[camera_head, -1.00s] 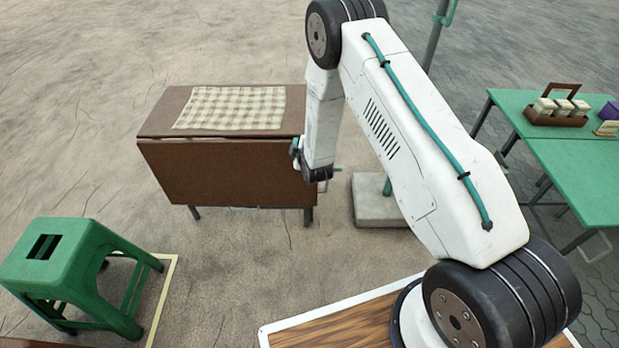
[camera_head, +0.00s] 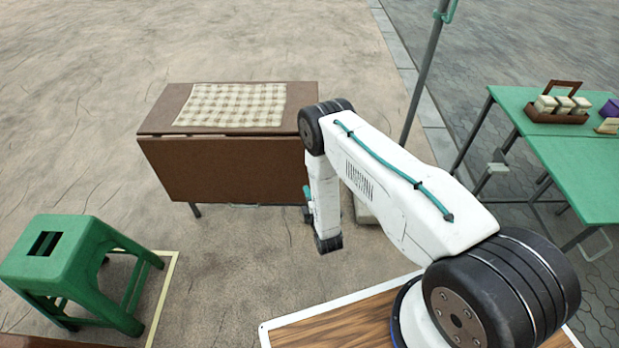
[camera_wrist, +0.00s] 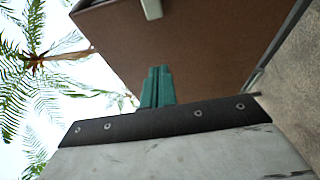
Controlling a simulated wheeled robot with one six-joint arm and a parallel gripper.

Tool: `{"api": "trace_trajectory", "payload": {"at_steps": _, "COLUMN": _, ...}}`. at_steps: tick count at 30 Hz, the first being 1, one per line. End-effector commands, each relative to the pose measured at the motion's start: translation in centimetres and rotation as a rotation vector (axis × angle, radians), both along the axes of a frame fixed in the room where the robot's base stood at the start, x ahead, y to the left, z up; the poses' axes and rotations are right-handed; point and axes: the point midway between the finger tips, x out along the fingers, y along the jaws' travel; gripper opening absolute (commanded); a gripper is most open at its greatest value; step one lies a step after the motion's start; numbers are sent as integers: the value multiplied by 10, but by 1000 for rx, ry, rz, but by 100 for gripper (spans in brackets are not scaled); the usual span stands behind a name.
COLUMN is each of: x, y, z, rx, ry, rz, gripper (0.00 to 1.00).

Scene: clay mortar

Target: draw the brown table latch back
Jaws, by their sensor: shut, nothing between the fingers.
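The brown table (camera_head: 225,165) stands ahead with its front leaf hanging down, a checked cloth (camera_head: 232,105) on top. In the wrist view the brown panel (camera_wrist: 205,45) fills the upper middle. A small pale tab (camera_wrist: 152,9) is on it at the top edge, partly cut off; I cannot tell for sure if it is the latch. No latch shows in the head view, where my arm covers the table's right end. My gripper (camera_head: 306,194) is low by the table's front right corner. Its green fingers (camera_wrist: 156,88) are together and empty, apart from the tab.
A green stool (camera_head: 75,265) stands at the front left. Green tables (camera_head: 575,165) stand at the right, with a caddy of jars (camera_head: 557,108) on top. A grey pole (camera_head: 424,80) rises behind my arm. Bare floor lies between stool and brown table.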

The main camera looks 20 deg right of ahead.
Motion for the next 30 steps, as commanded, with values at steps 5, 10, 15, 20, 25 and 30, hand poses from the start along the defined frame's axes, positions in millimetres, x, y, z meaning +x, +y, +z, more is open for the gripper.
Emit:
{"api": "trace_trajectory", "payload": {"at_steps": 5, "x": 19, "y": 0, "z": 1, "rx": 1, "ry": -3, "rz": 0, "gripper": 0}}
{"api": "trace_trajectory", "payload": {"at_steps": 10, "x": 53, "y": 1, "z": 2, "rx": 2, "ry": -5, "rz": 0, "gripper": 0}}
{"api": "trace_trajectory", "payload": {"at_steps": 15, "x": 90, "y": 2, "z": 1, "rx": 2, "ry": -3, "rz": 0, "gripper": 0}}
{"api": "trace_trajectory", "payload": {"at_steps": 20, "x": 94, "y": -16, "z": 0, "rx": 1, "ry": 2, "rz": -4, "gripper": 0}}
{"api": "trace_trajectory", "payload": {"at_steps": 25, "x": 89, "y": -32, "z": 0, "rx": 1, "ry": 1, "rz": -2, "gripper": 0}}
{"api": "trace_trajectory", "payload": {"at_steps": 30, "x": 87, "y": -36, "z": 0, "rx": 1, "ry": 0, "rz": 0, "gripper": 0}}
